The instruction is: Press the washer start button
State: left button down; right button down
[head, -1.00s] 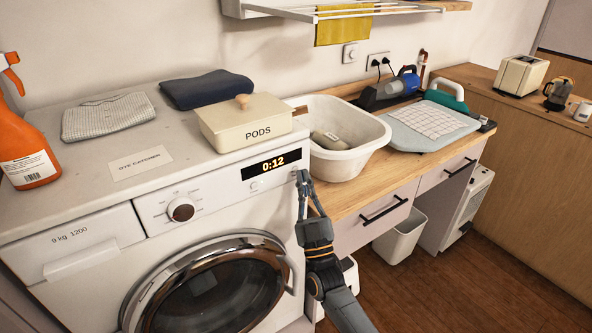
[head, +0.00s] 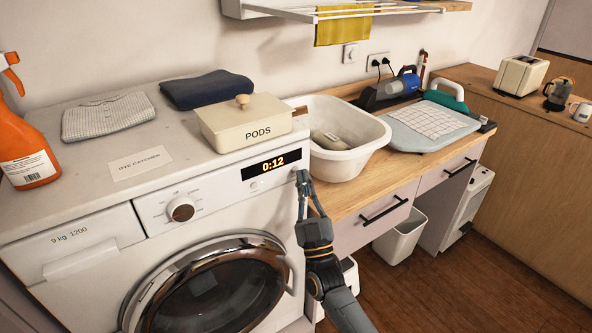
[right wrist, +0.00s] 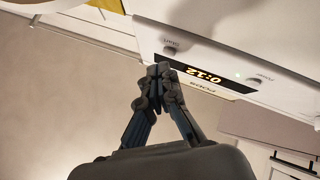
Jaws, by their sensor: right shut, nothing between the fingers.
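The white washer (head: 100,255) stands at the left, with a lit display (head: 273,166) reading 0:12 on its front panel. A small round button (head: 254,185) sits below the display's left end. A second button lies by the display's right end, close to my fingertips; in the right wrist view this button (right wrist: 170,47) shows upside down with a small label, seemingly "Start". The other button (right wrist: 254,81) seems labelled "Power". My right gripper (head: 303,176) is shut and empty at the panel's right edge. Whether its tips touch the panel I cannot tell. My left gripper is not in view.
On the washer top are a PODS box (head: 246,122), folded cloths (head: 206,90) and an orange spray bottle (head: 25,140). A white basin (head: 345,160) stands on the wooden counter just right of the gripper. The space in front of the panel is free.

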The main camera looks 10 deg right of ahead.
jog(key=shift+w+a, duration=0.15)
jog(key=shift+w, duration=0.25)
